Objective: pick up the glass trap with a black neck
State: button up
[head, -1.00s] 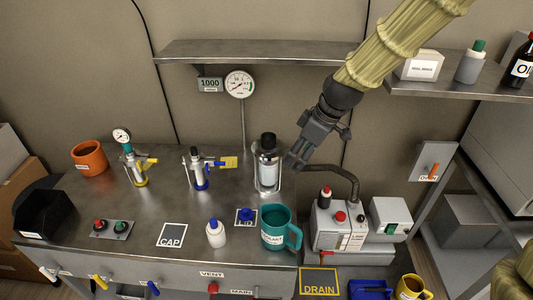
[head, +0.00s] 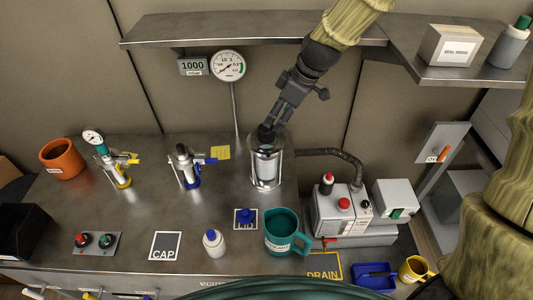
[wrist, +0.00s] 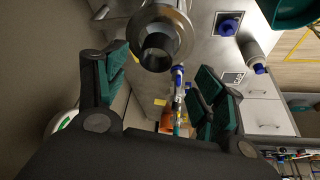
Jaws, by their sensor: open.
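The glass trap (head: 265,170) is a clear upright cylinder with a pale inner body and a black neck, standing on the steel bench right of centre in the head view. My gripper (head: 268,128) is at its top, with the fingers around or just beside the neck; I cannot tell if they touch it. In the wrist view the fingers of my gripper (wrist: 160,65) are spread. A round metallic collar with a dark centre, apparently the trap's top (wrist: 160,38), shows between and beyond them. The neck is partly hidden by the fingers in the head view.
A teal mug (head: 283,235) and a white bottle (head: 214,243) stand in front of the trap. A grey pump unit (head: 340,210) with a dark hose is to the right. A gauge (head: 228,66) and a shelf (head: 200,30) are behind. Two valve fittings stand to the left.

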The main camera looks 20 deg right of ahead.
aim_at(267, 129)
jog(key=w+f, duration=0.3)
jog(key=shift+a+f, duration=0.25)
jog(key=shift+a, duration=0.15)
jog(key=shift+s+a+p, duration=0.2)
jog(key=shift+s+p, duration=0.2)
jog(key=shift+s, duration=0.15)
jog(key=shift+a+f, duration=0.2)
jog(key=shift+f, duration=0.1)
jog(key=x, duration=0.1)
jog(key=p+x, duration=0.1)
jog(key=shift+w+a+f, duration=0.15)
jog(key=shift+w+f, duration=0.05)
jog(key=shift+w, duration=0.1)
jog(key=shift+f, duration=0.3)
jog(key=shift+s+a+f, duration=0.1)
jog(key=shift+a+f, duration=0.05)
jog(key=shift+f, duration=0.15)
jog(key=shift+a+f, duration=0.1)
jog(key=shift+f, duration=0.1)
jog(key=shift+r, duration=0.1)
jog(key=c, duration=1.4)
grip_shut()
jog(key=shift+r, duration=0.1)
